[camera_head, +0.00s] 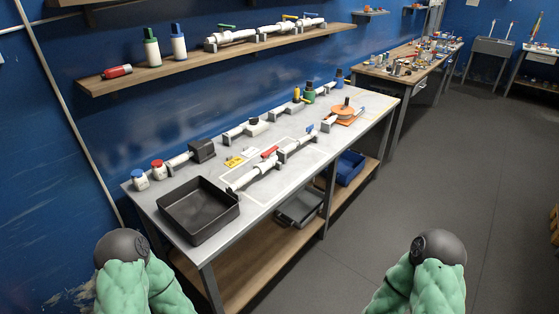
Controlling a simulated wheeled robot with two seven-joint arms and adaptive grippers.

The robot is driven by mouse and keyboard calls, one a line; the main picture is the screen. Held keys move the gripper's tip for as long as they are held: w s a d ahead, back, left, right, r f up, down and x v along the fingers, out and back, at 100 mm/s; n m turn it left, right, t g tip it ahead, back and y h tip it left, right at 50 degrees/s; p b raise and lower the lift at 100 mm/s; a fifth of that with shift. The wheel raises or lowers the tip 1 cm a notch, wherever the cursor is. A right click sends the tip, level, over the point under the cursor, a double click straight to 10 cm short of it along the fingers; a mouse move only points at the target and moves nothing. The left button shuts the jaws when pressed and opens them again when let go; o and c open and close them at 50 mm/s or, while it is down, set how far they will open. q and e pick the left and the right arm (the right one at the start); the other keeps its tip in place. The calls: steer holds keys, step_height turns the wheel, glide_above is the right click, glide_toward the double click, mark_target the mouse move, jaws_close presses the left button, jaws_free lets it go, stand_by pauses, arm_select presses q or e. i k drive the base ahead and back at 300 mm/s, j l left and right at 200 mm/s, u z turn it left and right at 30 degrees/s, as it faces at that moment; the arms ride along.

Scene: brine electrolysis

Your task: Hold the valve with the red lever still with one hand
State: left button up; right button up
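The valve with the red lever (270,152) is part of a white pipe run lying on the grey workbench top (215,160). The lever lies on the upper side of the pipe, near the bench's front half. Neither gripper shows in this view. Only parts of my two arms, with green covers and dark rounded joints, show at the bottom left and bottom right. Both are apart from the valve, and nothing is seen touching it.
A black open tray (198,211) stands left of the valve. A second valve with a blue lever (310,128) lies to its right. A wooden shelf (215,63) hangs above the bench. The floor (430,180) at right is clear.

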mark_target(264, 155)
steer(key=i+l+u, duration=0.25)
steer(key=u, duration=0.25)
steer(key=i+l+u, duration=0.35)
steer(key=u, duration=0.15)
steer(key=i+l+u, duration=0.15)
steer(key=l+u, duration=0.3)
steer(key=l, duration=0.15)
